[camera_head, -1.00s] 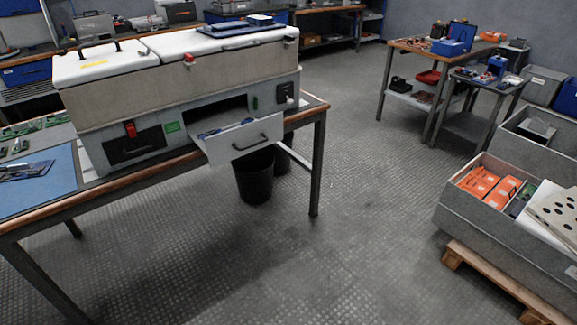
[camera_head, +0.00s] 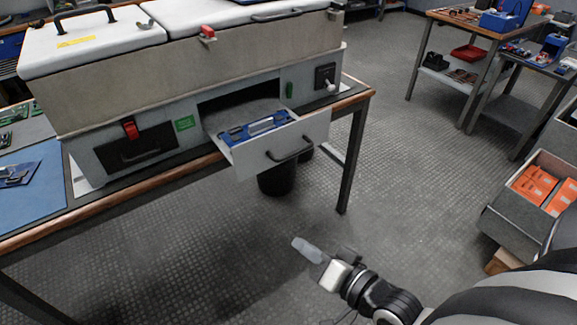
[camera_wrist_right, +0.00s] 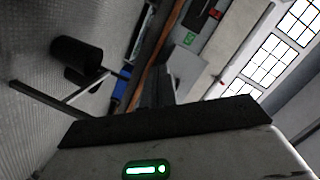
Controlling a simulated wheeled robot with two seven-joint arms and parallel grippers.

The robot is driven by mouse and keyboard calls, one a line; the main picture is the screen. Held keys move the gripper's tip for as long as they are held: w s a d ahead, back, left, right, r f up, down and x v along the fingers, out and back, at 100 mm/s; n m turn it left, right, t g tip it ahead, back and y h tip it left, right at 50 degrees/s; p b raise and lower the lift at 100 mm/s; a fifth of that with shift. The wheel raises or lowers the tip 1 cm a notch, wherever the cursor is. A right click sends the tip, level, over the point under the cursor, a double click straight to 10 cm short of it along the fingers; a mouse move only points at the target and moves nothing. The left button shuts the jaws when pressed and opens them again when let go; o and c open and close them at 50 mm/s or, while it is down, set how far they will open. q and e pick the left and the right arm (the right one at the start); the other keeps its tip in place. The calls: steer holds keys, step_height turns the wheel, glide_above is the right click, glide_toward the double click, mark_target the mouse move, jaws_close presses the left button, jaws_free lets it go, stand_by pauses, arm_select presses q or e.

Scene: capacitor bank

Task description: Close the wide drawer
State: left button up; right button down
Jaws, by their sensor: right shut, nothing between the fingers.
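The wide drawer (camera_head: 268,157) sticks out, open, from the front of the grey cabinet unit on the workbench. It has a dark bar handle (camera_head: 290,150) on its pale front, and blue and grey items (camera_head: 252,128) lie inside. My right gripper (camera_head: 308,250) is in the lower middle of the head view, in front of and below the drawer, apart from it. It is shut and empty. In the right wrist view the dark gripper body (camera_wrist_right: 170,122) fills the lower part, with the bench edge beyond. My left gripper is not in view.
The workbench edge (camera_head: 110,212) runs below the unit, with a bench leg (camera_head: 353,160) at its right. A black bin (camera_head: 277,180) stands beneath the drawer. A grey crate with orange boxes (camera_head: 515,222) stands at the right. The floor between is clear.

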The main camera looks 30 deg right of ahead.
steer(key=w+d+r+m+t+h+b, duration=0.1)
steer(key=d+r+m+t+h+b, duration=0.2)
steer(key=d+m, duration=0.65)
steer(key=w+r+t+p, duration=0.1)
steer(key=w+r, duration=0.1)
steer(key=w, duration=1.1)
steer(key=shift+w+a+r+y, duration=0.3)
steer(key=shift+w+a+r, duration=0.05)
steer(key=shift+w+r, duration=0.05)
